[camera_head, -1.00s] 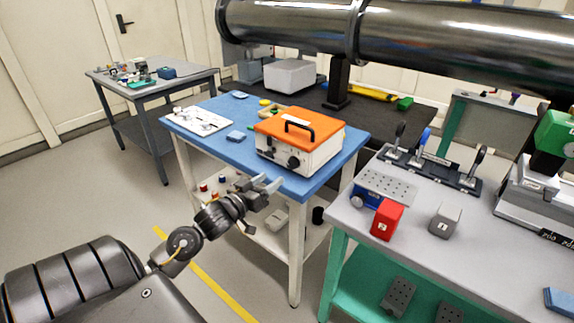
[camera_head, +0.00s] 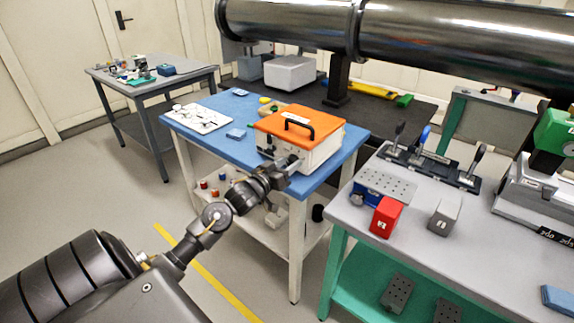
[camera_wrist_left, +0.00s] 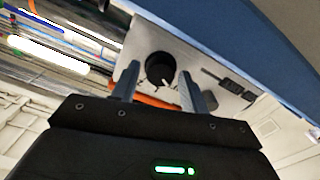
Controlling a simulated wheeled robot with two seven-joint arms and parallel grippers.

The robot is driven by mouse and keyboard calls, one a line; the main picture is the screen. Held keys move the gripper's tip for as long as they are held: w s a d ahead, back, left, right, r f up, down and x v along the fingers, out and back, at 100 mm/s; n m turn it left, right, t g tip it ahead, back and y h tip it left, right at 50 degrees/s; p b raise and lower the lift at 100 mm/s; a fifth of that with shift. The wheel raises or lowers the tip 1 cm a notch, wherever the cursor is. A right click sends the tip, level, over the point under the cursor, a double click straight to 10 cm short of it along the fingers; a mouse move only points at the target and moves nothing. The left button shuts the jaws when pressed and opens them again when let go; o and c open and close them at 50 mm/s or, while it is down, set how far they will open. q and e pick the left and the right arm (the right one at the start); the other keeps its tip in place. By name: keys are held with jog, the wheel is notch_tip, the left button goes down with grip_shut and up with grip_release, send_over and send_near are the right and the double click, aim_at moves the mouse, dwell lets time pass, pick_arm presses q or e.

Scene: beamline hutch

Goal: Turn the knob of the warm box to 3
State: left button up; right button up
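The warm box (camera_head: 327,152) is white with an orange lid (camera_head: 300,122) and a black handle, and stands on the blue table. Its black round knob (camera_wrist_left: 160,68), with a pale pointer mark, shows in the left wrist view on the box's front panel. In the head view the knob is hidden behind my left gripper (camera_head: 285,163). That gripper is open, its two fingers (camera_wrist_left: 158,76) on either side of the knob in the wrist view. I cannot tell whether they touch it, nor read the dial's number. My right gripper is not in view.
The blue table (camera_head: 215,108) also holds a white board (camera_head: 198,118) and small blue items. A grey bench (camera_head: 400,235) with a red block (camera_head: 386,217) and a grey block (camera_head: 444,218) stands at right. A large dark pipe (camera_head: 290,27) runs above.

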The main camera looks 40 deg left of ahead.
pick_arm(q)
jog(key=c, duration=0.7)
